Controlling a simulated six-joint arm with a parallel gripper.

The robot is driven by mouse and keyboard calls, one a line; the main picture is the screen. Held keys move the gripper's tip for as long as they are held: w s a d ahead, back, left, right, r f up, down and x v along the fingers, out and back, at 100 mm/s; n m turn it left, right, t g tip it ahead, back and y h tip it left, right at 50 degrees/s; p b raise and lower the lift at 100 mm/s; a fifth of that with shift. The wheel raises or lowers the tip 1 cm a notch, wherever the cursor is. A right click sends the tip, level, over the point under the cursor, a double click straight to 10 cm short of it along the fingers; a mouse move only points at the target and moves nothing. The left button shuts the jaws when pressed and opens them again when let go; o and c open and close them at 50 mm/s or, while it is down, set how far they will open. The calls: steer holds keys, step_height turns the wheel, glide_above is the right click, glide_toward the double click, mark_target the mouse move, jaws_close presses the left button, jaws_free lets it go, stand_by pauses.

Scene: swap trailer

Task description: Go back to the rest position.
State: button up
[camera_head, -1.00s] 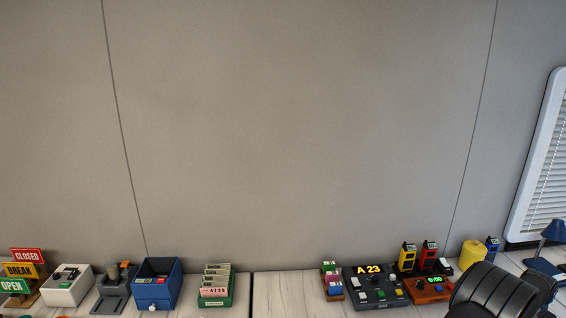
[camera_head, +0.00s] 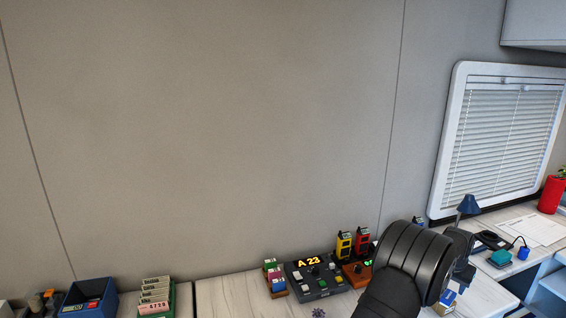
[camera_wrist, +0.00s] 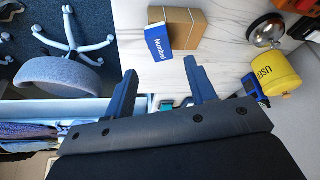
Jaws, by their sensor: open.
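My gripper (camera_wrist: 158,92) shows in the wrist view with its two blue fingers spread apart and nothing between them. It is above the edge of the white worktop (camera_wrist: 225,45).
A yellow "USED" cup (camera_wrist: 280,75) is right of the fingers. A console reading A 23 (camera_head: 318,277), a card file (camera_head: 155,297) and a blue box (camera_head: 88,298) line the worktop.

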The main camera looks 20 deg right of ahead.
mark_target(449, 295)
steer(key=x, duration=0.7)
steer(key=shift+d+f, duration=0.1)
steer(key=shift+f, duration=0.15)
steer(key=shift+w+d+r, duration=0.1)
steer(key=shift+d+r, duration=0.05)
steer(key=shift+d, duration=0.05)
step_height(449, 295, up, 4)
steer(key=shift+a+f, duration=0.1)
steer(key=shift+f, duration=0.15)
steer(key=s+r, duration=0.7)
steer(key=s, duration=0.4)
steer(key=w+a+f+m+g, duration=0.1)
steer(key=w+a+f, duration=0.15)
steer(key=a, duration=0.35)
steer(key=w+a+f+m, duration=0.2)
steer(key=w+a, duration=0.2)
steer(key=a, duration=0.3)
steer(key=shift+h, duration=0.3)
steer(key=w+f, duration=0.2)
steer(key=w, duration=0.2)
steer(key=w+f, duration=0.2)
steer(key=w, duration=0.1)
steer(key=w+a+f, duration=0.1)
steer(key=w+f, duration=0.2)
steer(key=w, duration=0.1)
steer(key=shift+w+f, duration=0.1)
steer(key=shift+w, duration=0.25)
